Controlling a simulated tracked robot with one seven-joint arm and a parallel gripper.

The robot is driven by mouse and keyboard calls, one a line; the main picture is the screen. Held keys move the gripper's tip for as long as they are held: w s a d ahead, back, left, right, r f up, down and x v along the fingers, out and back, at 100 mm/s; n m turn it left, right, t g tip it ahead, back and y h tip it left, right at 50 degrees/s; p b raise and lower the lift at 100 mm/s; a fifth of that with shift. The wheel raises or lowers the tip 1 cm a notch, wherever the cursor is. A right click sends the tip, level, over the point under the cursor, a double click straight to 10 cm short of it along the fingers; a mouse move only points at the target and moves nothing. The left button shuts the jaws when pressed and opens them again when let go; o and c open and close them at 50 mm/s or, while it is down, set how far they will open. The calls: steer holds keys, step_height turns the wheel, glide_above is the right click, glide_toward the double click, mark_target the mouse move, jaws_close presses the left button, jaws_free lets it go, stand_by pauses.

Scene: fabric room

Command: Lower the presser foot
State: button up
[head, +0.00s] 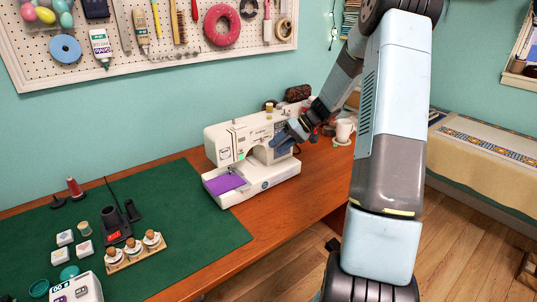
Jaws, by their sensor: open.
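A white sewing machine (228,138) stands on the wooden table, with a purple cloth (224,183) lying on its bed at the left. A small green light shows near its needle area. The presser foot and its lever are too small to make out. My arm comes in from the upper right.
A white cup (344,130) stands right of the machine, and a dark patterned object (297,93) lies behind it. A green mat (190,225) at the left carries a wooden holder with corked jars (134,251), a black stand and spools. The wooden tabletop before the machine is clear.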

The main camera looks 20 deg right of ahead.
steer(key=shift+v, duration=2.1)
steer(key=shift+a, duration=0.1)
steer(key=s+a+r+h, duration=0.6)
steer(key=s+a+r, duration=0.4)
steer(key=s+r, duration=0.45)
steer(key=s+r+t+h, duration=0.1)
steer(key=s+r+h, duration=0.1)
steer(key=s, duration=0.8)
steer(key=s+a+r+m+t+h, duration=0.1)
steer(key=s+r+t, duration=0.1)
steer(key=s, duration=0.8)
steer(key=shift+s+a+r+m+t+h, duration=0.25)
steer(key=shift+a+r+m+t+h, duration=0.05)
steer(key=shift+r+h, duration=0.1)
steer(key=shift+s, duration=0.15)
